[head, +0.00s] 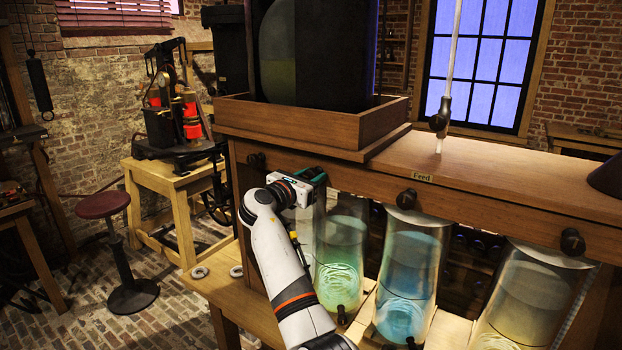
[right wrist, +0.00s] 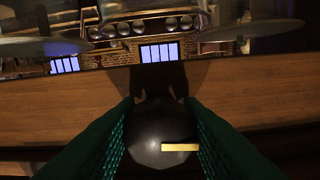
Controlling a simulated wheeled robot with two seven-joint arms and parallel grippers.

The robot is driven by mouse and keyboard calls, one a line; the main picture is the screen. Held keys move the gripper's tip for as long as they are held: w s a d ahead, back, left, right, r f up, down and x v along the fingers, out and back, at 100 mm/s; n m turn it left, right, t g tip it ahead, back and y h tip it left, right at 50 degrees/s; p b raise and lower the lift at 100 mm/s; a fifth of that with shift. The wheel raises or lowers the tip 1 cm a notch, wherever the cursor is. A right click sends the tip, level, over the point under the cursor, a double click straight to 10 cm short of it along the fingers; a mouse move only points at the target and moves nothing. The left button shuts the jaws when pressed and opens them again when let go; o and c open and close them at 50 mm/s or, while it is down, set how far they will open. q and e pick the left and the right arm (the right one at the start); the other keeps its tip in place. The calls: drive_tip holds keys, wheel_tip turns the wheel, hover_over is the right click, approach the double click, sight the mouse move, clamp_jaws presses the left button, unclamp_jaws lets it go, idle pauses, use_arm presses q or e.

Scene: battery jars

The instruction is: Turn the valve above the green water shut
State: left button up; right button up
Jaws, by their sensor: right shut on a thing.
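A glass jar of green water (head: 341,262) stands under the wooden beam in the head view. My right gripper (head: 318,178) is at the beam's front just above this jar and hides the valve there. In the right wrist view, its two green fingers (right wrist: 160,140) are shut on a round dark valve knob (right wrist: 150,152), one on each side. A yellow bar on the knob lies about level in that view, from its middle to the right. My left gripper is not in view.
Other dark knobs sit along the beam (head: 490,205): one left (head: 256,160), two right (head: 407,198) (head: 572,241). Jars of blue (head: 405,285) and yellowish water (head: 520,308) stand right of the green one.

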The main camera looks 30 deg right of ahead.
drive_tip(key=m+b, duration=0.1)
drive_tip(key=m, duration=0.3)
drive_tip(key=shift+f, duration=0.1)
drive_tip(key=m+b, duration=0.2)
drive_tip(key=m, duration=0.2)
drive_tip(key=m+b, duration=0.4)
drive_tip(key=m, duration=0.1)
drive_tip(key=shift+w, duration=0.1)
drive_tip(key=shift+m+b, duration=1)
drive_tip(key=shift+m, duration=0.9)
drive_tip(key=o, duration=0.9)
drive_tip(key=shift+a, duration=0.1)
drive_tip(key=b+v, duration=0.2)
drive_tip(key=v, duration=1)
drive_tip(key=shift+b, duration=0.35)
